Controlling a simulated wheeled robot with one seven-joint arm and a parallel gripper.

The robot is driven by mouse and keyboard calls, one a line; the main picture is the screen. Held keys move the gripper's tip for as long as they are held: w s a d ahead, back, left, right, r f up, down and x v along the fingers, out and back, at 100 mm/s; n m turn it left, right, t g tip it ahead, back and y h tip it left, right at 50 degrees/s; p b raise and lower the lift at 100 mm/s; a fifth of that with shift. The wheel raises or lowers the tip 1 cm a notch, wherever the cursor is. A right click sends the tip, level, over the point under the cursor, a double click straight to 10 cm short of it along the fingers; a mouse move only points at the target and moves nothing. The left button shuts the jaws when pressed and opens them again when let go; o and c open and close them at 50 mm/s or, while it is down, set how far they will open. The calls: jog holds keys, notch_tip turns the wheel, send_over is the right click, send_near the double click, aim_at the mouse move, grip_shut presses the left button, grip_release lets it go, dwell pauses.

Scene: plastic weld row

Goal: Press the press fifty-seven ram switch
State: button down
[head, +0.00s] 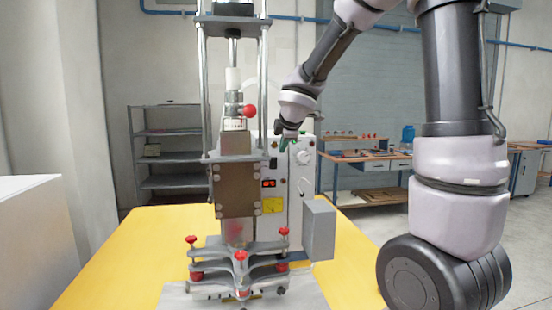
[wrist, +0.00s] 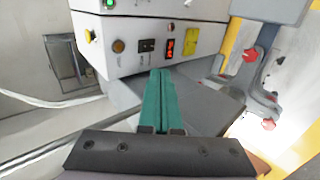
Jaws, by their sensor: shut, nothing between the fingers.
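The press (head: 237,190) stands upright on a yellow table, with a white control box (head: 296,200) behind it. In the wrist view the box's panel (wrist: 215,50) carries a yellow button (wrist: 89,36), an amber round button (wrist: 118,46), a black switch (wrist: 146,45), a lit red display (wrist: 170,48) and a yellow label (wrist: 191,41). No lettering is readable, so I cannot tell which control is the ram switch. My gripper (head: 285,144) is at the box's upper part in the head view. Its green fingers (wrist: 162,72) are shut and empty, pointing toward the panel below the black switch; contact is not visible.
The yellow table (head: 343,245) has bare room on both sides of the press. Red-knobbed clamps (head: 240,256) and a grey box (head: 319,229) stand out at its base. Steel columns (head: 263,90) rise beside my arm. Shelves (head: 165,150) and a workbench (head: 375,165) are farther back.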

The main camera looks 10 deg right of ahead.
send_near(275, 162)
jog(key=shift+x, duration=2.95)
jog(key=shift+a, duration=0.1)
